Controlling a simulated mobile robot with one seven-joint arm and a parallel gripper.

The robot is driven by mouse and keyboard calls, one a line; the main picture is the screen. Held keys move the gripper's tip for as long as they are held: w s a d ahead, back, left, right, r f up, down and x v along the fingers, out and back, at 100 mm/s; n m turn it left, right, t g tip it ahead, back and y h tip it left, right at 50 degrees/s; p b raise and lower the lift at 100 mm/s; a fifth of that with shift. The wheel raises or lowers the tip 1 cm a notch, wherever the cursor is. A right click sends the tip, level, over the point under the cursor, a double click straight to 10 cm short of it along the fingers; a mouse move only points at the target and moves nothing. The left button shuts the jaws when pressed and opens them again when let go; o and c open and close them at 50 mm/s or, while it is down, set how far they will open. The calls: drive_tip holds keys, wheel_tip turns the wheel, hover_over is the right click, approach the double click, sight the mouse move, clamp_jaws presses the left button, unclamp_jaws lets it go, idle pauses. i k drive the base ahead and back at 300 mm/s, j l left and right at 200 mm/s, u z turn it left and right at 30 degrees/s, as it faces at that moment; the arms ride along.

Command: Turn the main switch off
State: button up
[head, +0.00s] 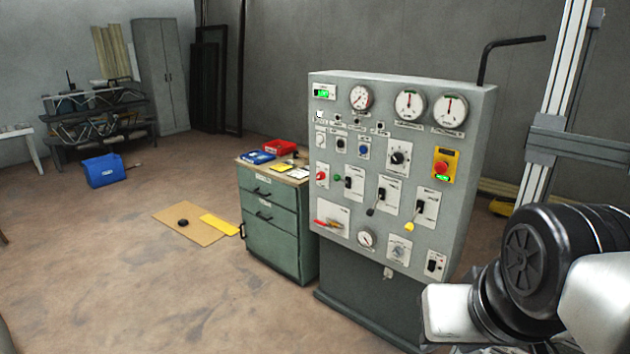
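A grey control panel (320,150) stands upright on a dark base in the middle right of the head view. Its labels are too small to read, so I cannot tell which control is the main switch. My arm shows at the lower right, in front of the panel's lower right side; my gripper is not visible.
A green drawer cabinet (268,228) stands close left of the panel, with a red box (279,146) and a blue box (257,157) on top. Cardboard (184,231) and a blue crate (104,171) lie on the floor. The left foreground floor is clear.

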sight(320, 176)
drive_tip(key=u, duration=0.3)
drive_tip(key=i+u, duration=0.25)
drive_tip(key=i, duration=2.8)
